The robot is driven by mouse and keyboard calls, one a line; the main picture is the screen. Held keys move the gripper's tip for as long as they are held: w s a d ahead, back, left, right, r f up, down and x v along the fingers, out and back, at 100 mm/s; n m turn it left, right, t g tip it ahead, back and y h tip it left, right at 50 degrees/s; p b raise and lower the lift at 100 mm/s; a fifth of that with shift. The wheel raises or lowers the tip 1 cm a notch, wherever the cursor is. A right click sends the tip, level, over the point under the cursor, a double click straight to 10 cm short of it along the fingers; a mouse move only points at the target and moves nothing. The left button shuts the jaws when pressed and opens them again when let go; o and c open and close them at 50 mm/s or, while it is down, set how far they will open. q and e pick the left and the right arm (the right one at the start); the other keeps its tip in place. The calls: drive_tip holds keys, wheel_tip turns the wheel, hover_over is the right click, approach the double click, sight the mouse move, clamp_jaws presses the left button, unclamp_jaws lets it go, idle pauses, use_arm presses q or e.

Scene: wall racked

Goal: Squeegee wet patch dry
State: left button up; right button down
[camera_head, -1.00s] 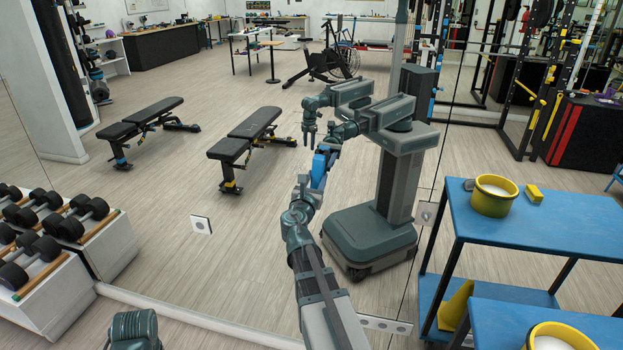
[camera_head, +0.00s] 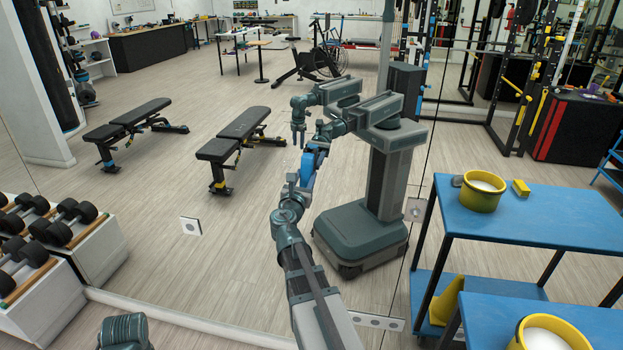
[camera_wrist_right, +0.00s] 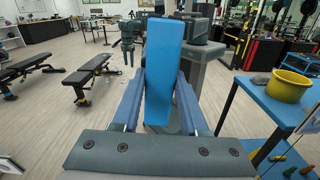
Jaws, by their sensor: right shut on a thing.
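My right gripper (camera_head: 300,185) is shut on a squeegee with a blue body (camera_head: 309,165), in front of the large wall mirror (camera_head: 235,240). In the right wrist view the squeegee (camera_wrist_right: 164,65) stands upright between the two fingers (camera_wrist_right: 158,105). Its far edge is hidden, and I cannot tell whether it touches the glass. My reflection stands behind the squeegee.
A blue-topped cart (camera_head: 480,320) with a yellow bucket (camera_head: 548,335) stands at the lower right; its reflection shows above it. A dumbbell rack (camera_head: 45,305) shows at the left. Benches (camera_head: 235,140) appear in the mirror.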

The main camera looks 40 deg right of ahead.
drive_tip(key=shift+w+a, duration=0.5)
drive_tip(key=shift+w, duration=0.15)
drive_tip(key=shift+w, duration=0.1)
drive_tip(key=shift+w+a, duration=1.15)
drive_tip(key=shift+a, duration=0.05)
drive_tip(key=shift+w+a, duration=0.55)
drive_tip(key=shift+w, duration=0.2)
drive_tip(key=shift+w+a, duration=0.5)
drive_tip(key=shift+w, duration=0.2)
drive_tip(key=shift+s+a, duration=0.1)
drive_tip(key=shift+v, duration=2.85)
